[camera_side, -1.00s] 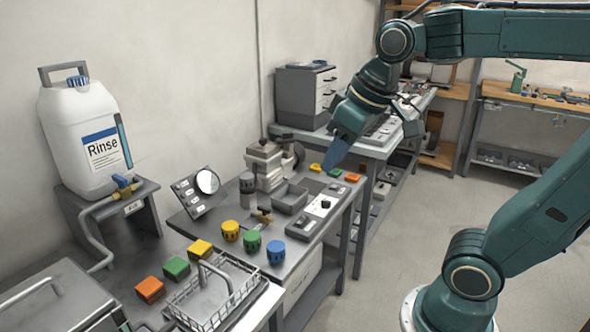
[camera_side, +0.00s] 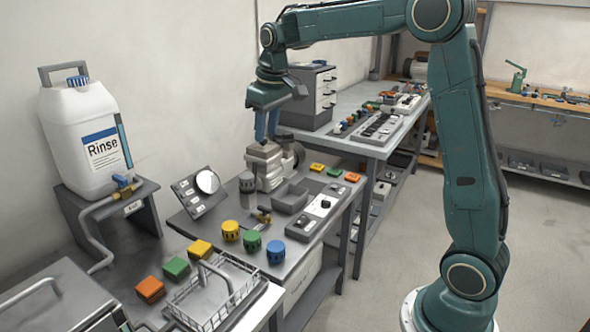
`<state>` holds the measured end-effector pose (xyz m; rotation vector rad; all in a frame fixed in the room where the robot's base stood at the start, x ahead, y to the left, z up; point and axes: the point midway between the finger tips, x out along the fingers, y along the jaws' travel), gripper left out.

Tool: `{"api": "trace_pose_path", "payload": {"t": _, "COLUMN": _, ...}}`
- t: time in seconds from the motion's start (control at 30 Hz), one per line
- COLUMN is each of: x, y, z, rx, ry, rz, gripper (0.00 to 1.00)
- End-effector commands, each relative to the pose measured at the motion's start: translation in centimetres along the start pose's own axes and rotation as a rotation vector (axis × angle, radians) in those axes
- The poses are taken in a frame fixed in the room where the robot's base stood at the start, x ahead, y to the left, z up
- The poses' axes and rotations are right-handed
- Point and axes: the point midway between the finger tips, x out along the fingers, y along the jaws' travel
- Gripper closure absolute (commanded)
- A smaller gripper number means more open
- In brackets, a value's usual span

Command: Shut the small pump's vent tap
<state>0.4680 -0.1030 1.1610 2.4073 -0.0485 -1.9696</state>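The small grey pump (camera_side: 264,165) stands on the grey bench towards the back. A small grey cylinder (camera_side: 247,185) stands just left of it. A small brass tap (camera_side: 263,216) sits at the front, below that cylinder; it is too small to tell how its handle is turned. My gripper (camera_side: 267,136) points down with its blue fingers right above the pump top. A narrow gap shows between the fingers, and nothing is seen held. I cannot tell whether the fingertips touch the pump.
Yellow, green and blue round knobs (camera_side: 252,240) stand along the bench front. A grey control box (camera_side: 313,217) and an open tray (camera_side: 289,199) lie right of the tap. A round gauge panel (camera_side: 198,190) stands left. A Rinse canister (camera_side: 85,140) with its own blue-handled tap (camera_side: 125,185) is further left.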

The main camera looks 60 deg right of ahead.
Motion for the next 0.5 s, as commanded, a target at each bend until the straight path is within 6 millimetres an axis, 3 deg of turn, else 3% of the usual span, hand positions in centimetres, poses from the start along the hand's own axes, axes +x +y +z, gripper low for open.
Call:
{"api": "trace_pose_path", "payload": {"t": 0.2, "x": 4.2, "y": 2.7, "z": -3.3, "rx": 0.002, "ry": -0.049, "rz": -0.005, "gripper": 0.65}}
{"api": "trace_pose_path", "payload": {"t": 0.5, "x": 10.6, "y": 6.4, "z": -6.5, "rx": 0.001, "ry": -0.112, "rz": -0.017, "gripper": 0.65}}
